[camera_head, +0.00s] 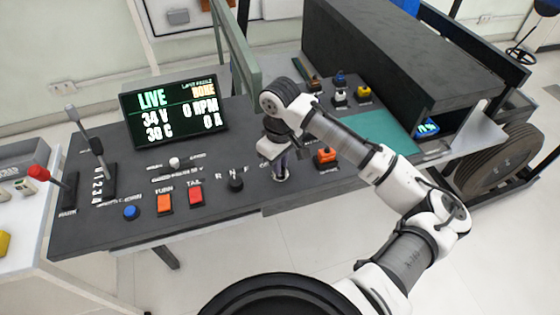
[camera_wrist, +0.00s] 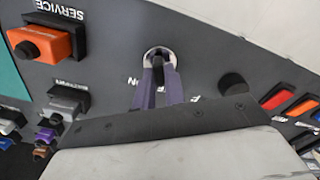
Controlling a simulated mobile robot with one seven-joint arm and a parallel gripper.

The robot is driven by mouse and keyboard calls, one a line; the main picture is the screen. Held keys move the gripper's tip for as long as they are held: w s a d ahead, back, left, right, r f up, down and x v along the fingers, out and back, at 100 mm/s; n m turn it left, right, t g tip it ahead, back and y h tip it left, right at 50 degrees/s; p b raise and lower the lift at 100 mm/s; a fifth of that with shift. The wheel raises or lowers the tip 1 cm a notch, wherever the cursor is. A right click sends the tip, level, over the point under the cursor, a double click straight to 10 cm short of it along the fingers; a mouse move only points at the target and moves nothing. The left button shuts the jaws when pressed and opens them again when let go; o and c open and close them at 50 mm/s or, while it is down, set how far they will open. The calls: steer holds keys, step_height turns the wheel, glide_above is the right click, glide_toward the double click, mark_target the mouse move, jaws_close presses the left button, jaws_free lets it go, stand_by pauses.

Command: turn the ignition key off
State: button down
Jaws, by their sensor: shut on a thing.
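The ignition switch shows as a silver ring (camera_head: 281,179) on the dark console, right of the black R-N-F knob (camera_head: 235,184). It also shows in the wrist view as a round metal collar (camera_wrist: 158,53). My gripper (camera_head: 281,170) points down at it. In the wrist view its purple fingers (camera_wrist: 158,77) reach into the collar and are shut on the key. The key itself is almost wholly hidden between the fingers, so I cannot tell its angle. Upside-down lettering, partly covered, stands beside the collar.
An orange service plug (camera_head: 326,156) sits close right of the switch. Red (camera_head: 195,195) and orange (camera_head: 164,203) rocker switches and a blue button (camera_head: 131,212) lie left. A large black box (camera_head: 400,65) stands behind my arm. A green post (camera_head: 236,45) rises behind the console.

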stand_by(0.3)
steer(key=c, duration=1.5)
jaws_free()
steer(key=shift+o, duration=0.2)
steer(key=shift+r, duration=0.15)
step_height(320, 180, up, 14)
steer(key=b, duration=0.1)
steer(key=shift+f+b, duration=0.2)
steer(key=shift+b, duration=0.1)
